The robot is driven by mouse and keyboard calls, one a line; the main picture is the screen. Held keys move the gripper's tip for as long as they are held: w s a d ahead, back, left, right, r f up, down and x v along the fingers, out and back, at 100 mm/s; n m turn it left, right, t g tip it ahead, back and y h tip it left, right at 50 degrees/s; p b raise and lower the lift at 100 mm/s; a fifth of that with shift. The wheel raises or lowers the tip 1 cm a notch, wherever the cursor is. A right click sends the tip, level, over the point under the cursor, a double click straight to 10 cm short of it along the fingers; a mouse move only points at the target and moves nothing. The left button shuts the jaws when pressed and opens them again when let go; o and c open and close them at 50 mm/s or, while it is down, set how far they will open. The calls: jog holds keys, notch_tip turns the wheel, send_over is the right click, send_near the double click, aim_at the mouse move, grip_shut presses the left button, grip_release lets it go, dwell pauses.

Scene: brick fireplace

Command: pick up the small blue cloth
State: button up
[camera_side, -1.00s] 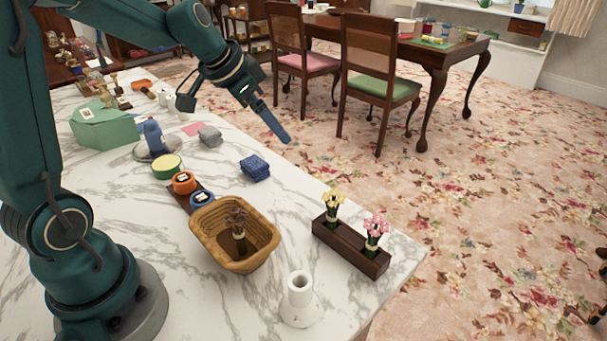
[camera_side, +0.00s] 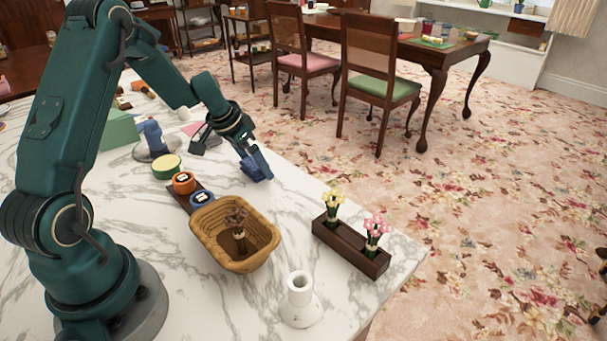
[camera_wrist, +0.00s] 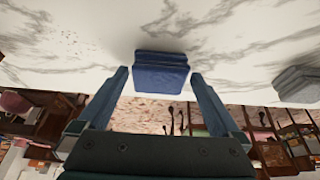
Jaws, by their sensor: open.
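The small blue cloth (camera_side: 257,168) is a folded dark-blue stack lying on the white marble counter near its far edge. In the wrist view the cloth (camera_wrist: 161,73) sits at the middle, between the fingertips. My gripper (camera_side: 253,163) is down at the cloth in the side view and hides part of it. In the wrist view my gripper (camera_wrist: 159,78) is open, with one finger on each side of the cloth and a small gap showing at each side. I cannot tell how far above the counter the fingertips are.
A wicker basket (camera_side: 207,234) with a dried plant stands nearer on the marble counter (camera_side: 290,210). A dark planter (camera_side: 350,249) with flowers and a white holder (camera_side: 300,305) stand to the right. A grey folded cloth (camera_wrist: 298,83) lies to one side in the wrist view.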

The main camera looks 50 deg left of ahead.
jog(key=shift+c, duration=0.3)
jog(key=c, duration=1.3)
jog(key=shift+w+r, duration=0.1)
jog(key=shift+r, duration=0.65)
notch_tip(320, 180, up, 3)
jog(key=shift+f, duration=0.1)
jog(key=s+a+r, duration=0.2)
jog(key=s, duration=0.1)
jog(key=s+a+r, duration=0.2)
jog(key=s, duration=0.1)
jog(key=s+a+r, duration=0.2)
jog(key=s+a, duration=0.1)
jog(key=shift+s+r, duration=0.25)
jog(key=shift+r, duration=0.05)
